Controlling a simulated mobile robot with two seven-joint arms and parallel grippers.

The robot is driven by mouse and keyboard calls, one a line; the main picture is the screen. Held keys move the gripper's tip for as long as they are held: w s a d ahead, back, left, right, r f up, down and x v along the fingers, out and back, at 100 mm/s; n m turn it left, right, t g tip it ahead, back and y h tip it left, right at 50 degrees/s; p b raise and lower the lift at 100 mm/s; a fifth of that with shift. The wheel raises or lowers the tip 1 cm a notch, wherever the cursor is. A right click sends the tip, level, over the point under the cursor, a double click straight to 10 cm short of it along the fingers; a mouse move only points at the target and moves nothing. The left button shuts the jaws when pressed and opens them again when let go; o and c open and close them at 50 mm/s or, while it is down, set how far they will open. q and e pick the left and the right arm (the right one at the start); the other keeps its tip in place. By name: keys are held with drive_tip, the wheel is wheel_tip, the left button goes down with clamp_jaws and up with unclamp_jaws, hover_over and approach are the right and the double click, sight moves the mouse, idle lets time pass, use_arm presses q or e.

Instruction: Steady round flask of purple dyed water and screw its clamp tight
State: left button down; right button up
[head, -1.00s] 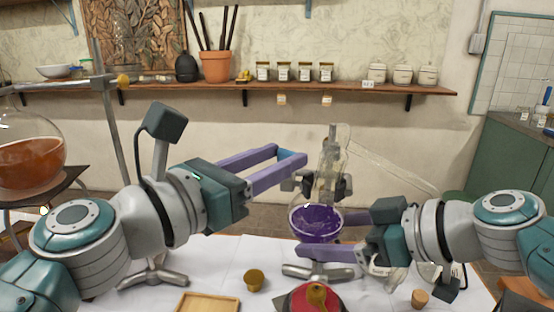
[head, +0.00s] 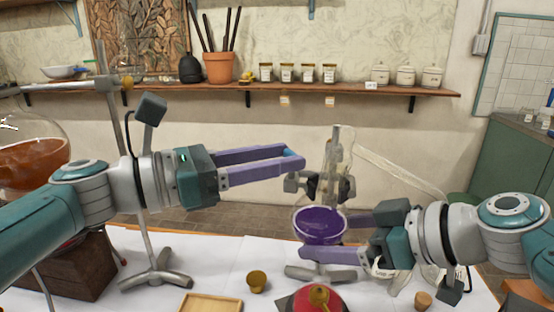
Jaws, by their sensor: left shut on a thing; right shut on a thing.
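The round flask of purple dyed water (head: 320,226) stands upright in the middle, its clear neck rising through a dark clamp (head: 329,187) on a stand. My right gripper (head: 325,236) is shut on the flask's round body, coming from the right, with one finger in front and the other partly hidden behind. My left gripper (head: 294,161) comes from the left, its long purple fingers meeting at the tips just at the clamp's left end. It is shut on a small part there, seemingly the clamp's screw, which the fingertips hide.
A red domed object (head: 318,300), a small brass cup (head: 257,281), a wooden tray (head: 211,304) and a cork (head: 423,300) lie on the white-covered table (head: 215,262). A flask of orange liquid (head: 32,160) and a metal stand (head: 150,240) are at left. Clear glassware stands at right.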

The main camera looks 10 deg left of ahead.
use_arm(q)
drive_tip(key=shift+d+f+m+g+h, duration=0.1)
drive_tip(key=shift+f+m+g+h, duration=0.15)
drive_tip(key=shift+m+g, duration=0.35)
drive_tip(key=shift+r+g+h, duration=0.3)
drive_tip(key=shift+g+h, duration=0.05)
drive_tip(key=shift+g, duration=0.15)
drive_tip(key=shift+c, duration=2)
unclamp_jaws()
drive_tip(key=v, duration=1.2)
drive_tip(key=shift+s, duration=0.2)
